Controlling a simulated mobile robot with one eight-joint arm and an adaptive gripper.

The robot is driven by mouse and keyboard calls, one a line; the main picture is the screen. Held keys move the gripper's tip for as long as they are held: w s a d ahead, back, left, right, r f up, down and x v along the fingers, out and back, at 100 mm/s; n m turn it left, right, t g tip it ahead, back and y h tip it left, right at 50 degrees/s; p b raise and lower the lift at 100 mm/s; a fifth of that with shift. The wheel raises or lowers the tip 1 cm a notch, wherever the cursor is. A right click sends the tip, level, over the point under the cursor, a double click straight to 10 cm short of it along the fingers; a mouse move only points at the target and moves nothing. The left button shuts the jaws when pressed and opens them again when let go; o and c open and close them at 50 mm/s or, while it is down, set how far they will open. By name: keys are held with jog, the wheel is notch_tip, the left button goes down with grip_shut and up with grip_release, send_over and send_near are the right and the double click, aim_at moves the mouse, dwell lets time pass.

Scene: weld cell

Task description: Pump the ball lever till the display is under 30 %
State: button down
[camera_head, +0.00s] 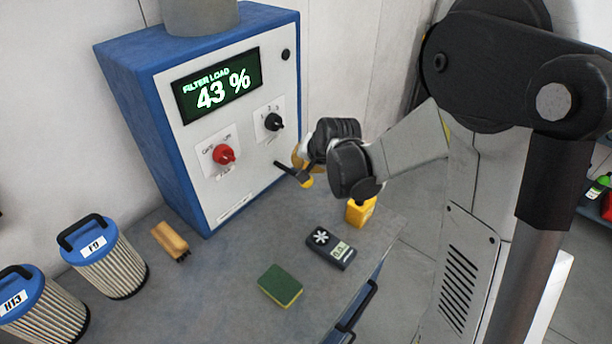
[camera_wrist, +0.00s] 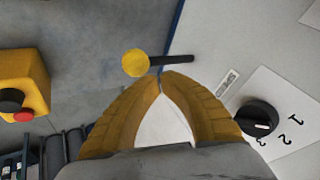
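The display (camera_head: 217,86) on the blue and white cabinet reads "FILTER LOAD 43 %". The ball lever (camera_head: 284,168) is a black rod sticking out of the lower right of the panel, with a yellow ball at its end. In the wrist view its yellow ball (camera_wrist: 135,63) and rod lie just past my fingertips. My gripper (camera_wrist: 166,75) has its two yellow-brown fingers together at the tips, with nothing between them. In the head view my gripper (camera_head: 298,158) is close beside the lever and partly hidden by my wrist. I cannot tell whether it touches the lever.
A red knob (camera_head: 223,154) and a black knob (camera_head: 273,122) are on the panel. On the bench are a yellow box (camera_head: 361,211), a dark meter (camera_head: 331,248), a sponge (camera_head: 280,286), a brush (camera_head: 170,240) and two blue-topped filters (camera_head: 104,262). Bare bench lies before the cabinet.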

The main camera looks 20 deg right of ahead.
jog(key=shift+f, duration=0.1)
dwell(0.4)
jog(key=shift+f+b, duration=0.35)
jog(key=shift+b, duration=0.1)
jog(key=shift+f+b, duration=2)
jog(key=shift+f, duration=0.2)
dwell(1.7)
dwell(0.6)
jog(key=shift+r+p, duration=1.9)
jog(key=shift+r, duration=0.75)
jog(key=shift+r+p, duration=1.85)
jog(key=shift+r, duration=0.65)
